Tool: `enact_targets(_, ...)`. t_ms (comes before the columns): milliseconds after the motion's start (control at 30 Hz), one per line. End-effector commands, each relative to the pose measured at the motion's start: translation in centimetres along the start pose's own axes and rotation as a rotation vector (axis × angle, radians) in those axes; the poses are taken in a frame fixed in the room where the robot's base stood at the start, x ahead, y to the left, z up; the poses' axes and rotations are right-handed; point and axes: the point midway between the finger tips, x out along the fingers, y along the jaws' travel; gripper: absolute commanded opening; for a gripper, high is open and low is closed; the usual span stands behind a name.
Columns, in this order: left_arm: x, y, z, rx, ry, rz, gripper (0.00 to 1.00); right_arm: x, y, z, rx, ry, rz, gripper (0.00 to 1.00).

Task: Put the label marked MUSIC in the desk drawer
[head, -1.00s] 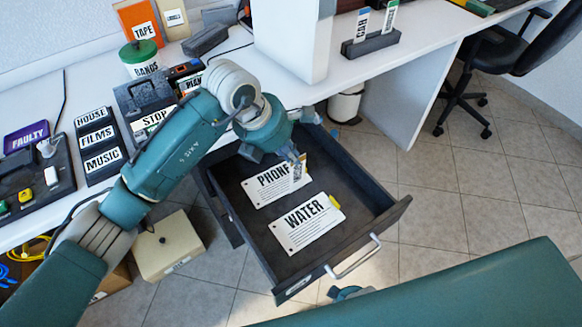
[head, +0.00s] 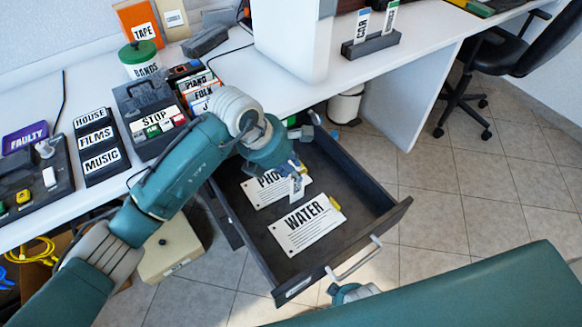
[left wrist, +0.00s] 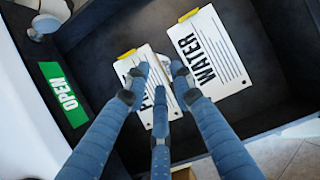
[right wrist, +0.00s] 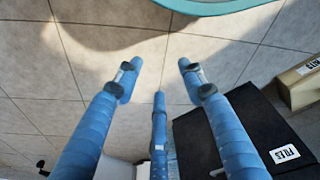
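The desk drawer (head: 375,231) is pulled open. Two large white cards lie in it, PHONE (head: 262,193) and WATER (head: 307,226). My left gripper (head: 296,172) is inside the drawer's outline above the PHONE card, with its fingers (left wrist: 159,71) pointing down. It appears shut on a small white label (head: 297,188), whose word I cannot read; the fingers partly hide it. The word MUSIC (head: 102,160) shows on a dark rack on the desk, below HOUSE and FILMS. My right gripper (right wrist: 158,69) is open and empty over the floor.
A black box marked FILES (right wrist: 230,125) is below my right gripper. A beige box (head: 170,245) stands on the floor.

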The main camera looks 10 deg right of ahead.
Motion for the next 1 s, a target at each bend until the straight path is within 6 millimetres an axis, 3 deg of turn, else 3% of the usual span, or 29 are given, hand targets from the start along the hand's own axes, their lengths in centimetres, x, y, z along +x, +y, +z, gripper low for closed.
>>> enact_targets(333,-0.3,0.0,0.1,0.000,0.000,0.000,0.24,-0.2,0.0,-0.4,0.000,0.013,0.000,0.40)
enact_targets(800,-9.6,0.1,0.1,0.001,0.000,0.004,0.24,2.2,-0.2,2.5,-0.005,-0.014,-0.003,0.40)
enact_targets(1000,-11.8,0.1,0.1,-0.001,0.000,0.002,0.24,2.6,-0.2,2.9,-0.005,-0.017,-0.003,0.40)
